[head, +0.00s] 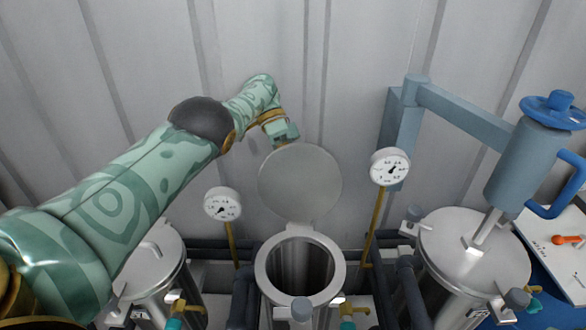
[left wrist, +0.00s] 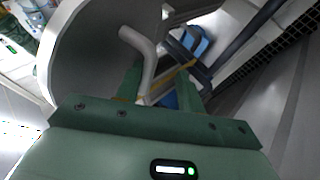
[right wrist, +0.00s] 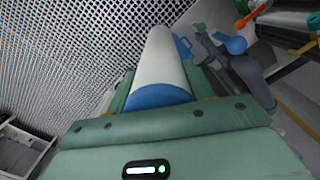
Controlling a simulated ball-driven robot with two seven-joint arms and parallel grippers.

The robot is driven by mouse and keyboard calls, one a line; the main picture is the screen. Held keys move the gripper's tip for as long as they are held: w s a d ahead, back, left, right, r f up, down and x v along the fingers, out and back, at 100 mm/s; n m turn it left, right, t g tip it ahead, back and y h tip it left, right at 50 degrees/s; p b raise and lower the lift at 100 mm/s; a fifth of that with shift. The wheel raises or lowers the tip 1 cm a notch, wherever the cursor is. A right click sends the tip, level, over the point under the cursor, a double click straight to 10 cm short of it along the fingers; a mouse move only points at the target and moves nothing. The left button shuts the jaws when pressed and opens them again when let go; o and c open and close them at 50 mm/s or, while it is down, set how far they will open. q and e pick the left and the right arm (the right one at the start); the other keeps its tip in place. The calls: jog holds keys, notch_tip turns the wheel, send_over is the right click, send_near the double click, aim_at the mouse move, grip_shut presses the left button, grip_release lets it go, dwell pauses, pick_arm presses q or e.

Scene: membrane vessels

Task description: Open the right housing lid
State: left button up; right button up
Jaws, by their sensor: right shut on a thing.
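Three steel housings stand in a row in the head view. The right housing's round lid (head: 455,262) lies shut, with a rod from the blue-grey arm reaching down to it. The middle housing (head: 262,272) has its lid (head: 300,180) raised, so its mouth is uncovered. The left housing's lid (head: 150,262) is shut. My left gripper (head: 284,138) is at the raised lid's top edge. In the left wrist view, the lid's bent handle (left wrist: 146,62) lies between its parted fingers. My right gripper (right wrist: 160,95), only in the right wrist view, is shut on a white cylinder (right wrist: 160,62) with a blue end.
Two gauges (head: 223,205) (head: 390,166) on yellow stems flank the middle housing. A blue-grey support arm (head: 465,112) with a blue handwheel (head: 553,108) overhangs the right housing. A white board (head: 560,262) with an orange-handled item lies far right. A ribbed wall (head: 350,70) stands behind.

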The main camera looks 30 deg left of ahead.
aim_at(291, 145)
pick_arm(q)
jog(key=shift+r, duration=0.2)
pick_arm(e)
jog(key=shift+r, duration=0.1)
dwell(0.4)
